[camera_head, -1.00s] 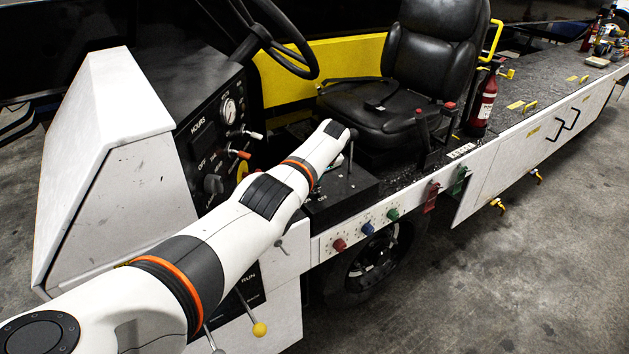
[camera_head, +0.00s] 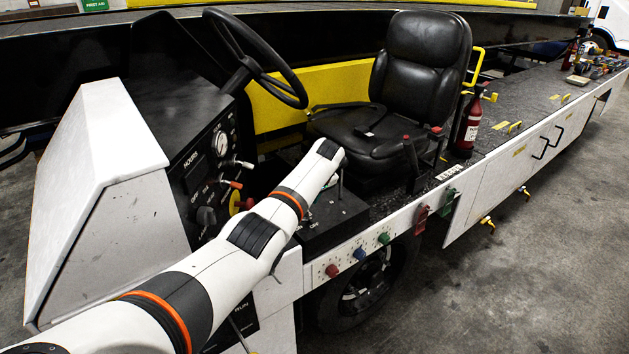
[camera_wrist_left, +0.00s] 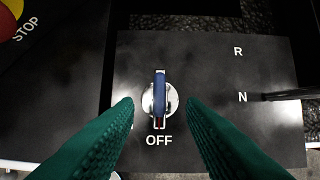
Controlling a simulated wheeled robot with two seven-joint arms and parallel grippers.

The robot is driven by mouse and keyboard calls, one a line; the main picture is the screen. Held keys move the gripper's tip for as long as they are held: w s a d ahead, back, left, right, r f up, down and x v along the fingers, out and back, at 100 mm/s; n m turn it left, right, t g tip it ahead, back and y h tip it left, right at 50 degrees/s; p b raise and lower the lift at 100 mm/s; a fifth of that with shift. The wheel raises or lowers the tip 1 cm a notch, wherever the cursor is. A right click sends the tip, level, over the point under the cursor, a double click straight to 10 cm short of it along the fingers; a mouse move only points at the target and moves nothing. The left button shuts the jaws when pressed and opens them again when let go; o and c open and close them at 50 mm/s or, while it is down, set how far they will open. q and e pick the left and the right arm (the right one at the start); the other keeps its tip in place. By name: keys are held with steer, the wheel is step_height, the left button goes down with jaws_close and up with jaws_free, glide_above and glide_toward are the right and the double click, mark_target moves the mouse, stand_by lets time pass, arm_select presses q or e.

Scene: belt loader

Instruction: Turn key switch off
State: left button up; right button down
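The key switch (camera_wrist_left: 160,98) is a round metal lock with a blue-headed key standing in it, in the middle of the left wrist view. The label OFF is printed below it on a black panel (camera_wrist_left: 215,65). My left gripper (camera_wrist_left: 160,103) has green textured fingers, spread open on either side of the key without visibly touching it. In the head view my left arm reaches in from the lower left over the black panel (camera_head: 332,215), and mostly hides the gripper and key. My right gripper is not in view.
A gear lever (camera_wrist_left: 290,95) stands right of the key, by the letters R and N. A red and yellow STOP button (camera_wrist_left: 10,18) is at upper left. The steering wheel (camera_head: 262,60), seat (camera_head: 385,115) and dashboard (camera_head: 185,150) surround the arm.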

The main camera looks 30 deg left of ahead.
arm_select(q)
steer(key=v, duration=0.8)
